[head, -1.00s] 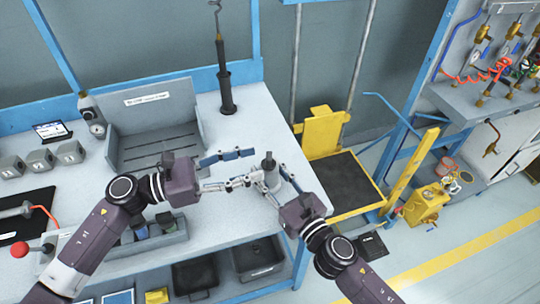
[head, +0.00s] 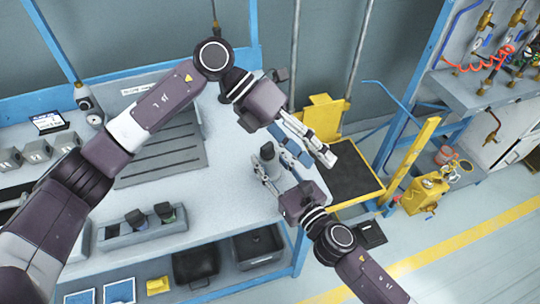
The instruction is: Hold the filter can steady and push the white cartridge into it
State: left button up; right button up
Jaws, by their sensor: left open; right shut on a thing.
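A grey can-like cylinder (head: 268,158) with a narrower top stands near the right end of the bench; I take it as the filter can. My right gripper (head: 264,170) is shut on it from the front right, its fingers at the can's side. My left gripper (head: 325,157) is open, reaching over from behind, with its fingers to the right of the can and above the bench's right edge. It appears apart from the can. I cannot make out the white cartridge; whether it is in the can or hidden is unclear.
A grey holder (head: 110,240) with dark-capped items (head: 164,211) lies at the bench's front. A slatted grey tray (head: 160,155) is behind my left arm. A yellow cart (head: 325,112) stands right of the bench (head: 222,205). Dark bins (head: 258,247) sit below.

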pick_arm(q)
jog(key=w+a+r+n+t+y, duration=0.4)
jog(key=w+a+r+n+y, duration=0.25)
jog(key=n+y, duration=0.3)
jog(key=shift+n, duration=0.55)
jog(key=f, duration=0.7)
jog(key=shift+w+a+f, duration=0.1)
jog(key=shift+a+f, duration=0.1)
jog(key=shift+a, duration=0.2)
jog(key=shift+w+a+f, duration=0.15)
jog(key=shift+f, duration=0.7)
jog(key=shift+w+a+f, duration=0.2)
jog(key=shift+f, duration=0.7)
jog(key=shift+w+a+f, duration=0.15)
jog(key=shift+f, duration=0.7)
grip_shut()
jog(key=shift+r, duration=0.1)
notch_tip(320, 180, up, 17)
send_over(270, 146)
jog(key=shift+t+h, duration=0.4)
jog(key=shift+h, duration=0.05)
jog(key=f, duration=0.5)
jog(key=shift+s+a+f, duration=0.15)
jog(key=shift+a+f, duration=0.05)
jog(key=shift+f, duration=0.2)
